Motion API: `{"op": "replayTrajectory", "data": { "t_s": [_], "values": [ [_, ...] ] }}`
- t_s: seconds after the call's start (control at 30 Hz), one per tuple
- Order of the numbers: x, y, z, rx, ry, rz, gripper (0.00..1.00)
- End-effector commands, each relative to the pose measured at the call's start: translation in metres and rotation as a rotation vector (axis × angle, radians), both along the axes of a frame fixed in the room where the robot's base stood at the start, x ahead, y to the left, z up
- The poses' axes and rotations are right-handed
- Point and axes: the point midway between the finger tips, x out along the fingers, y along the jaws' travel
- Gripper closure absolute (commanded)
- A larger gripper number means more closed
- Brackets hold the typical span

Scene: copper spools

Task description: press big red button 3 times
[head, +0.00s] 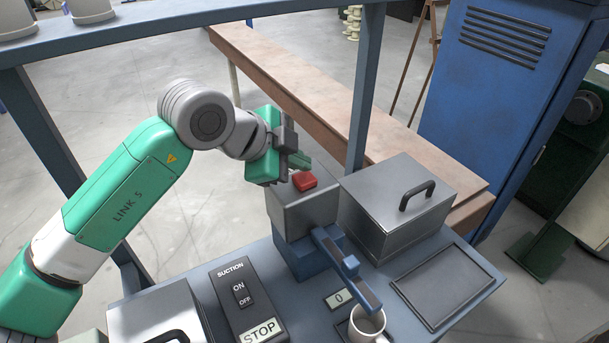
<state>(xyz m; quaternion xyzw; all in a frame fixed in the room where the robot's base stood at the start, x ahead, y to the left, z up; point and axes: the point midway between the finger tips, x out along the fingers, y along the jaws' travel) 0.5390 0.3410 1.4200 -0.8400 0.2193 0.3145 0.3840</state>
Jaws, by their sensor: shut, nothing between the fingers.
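The big red button (304,181) sits on top of a grey box-shaped machine head (303,213) on a blue base. My gripper (299,163) is just behind and above the button, at the end of my green and grey arm. Its fingers are shut and empty. The fingertips look close to the button's far edge; I cannot tell whether they touch it. The button's top face shows mostly clear.
A counter reading 0 (339,298) and a white mug (367,326) are in front of the machine. A lidded metal box (397,205) stands right of it, with a flat tray (448,285) nearby. A suction switch panel (242,300) lies front left. A blue frame post (366,90) rises behind.

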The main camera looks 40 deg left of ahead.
Motion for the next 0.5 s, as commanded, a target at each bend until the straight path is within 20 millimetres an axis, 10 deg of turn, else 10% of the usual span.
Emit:
{"op": "replayTrajectory", "data": {
  "t_s": [0.5],
  "values": [
    [-0.0001, 0.0002, -0.0085, -0.001, 0.000, 0.001, 1.00]
  ]
}}
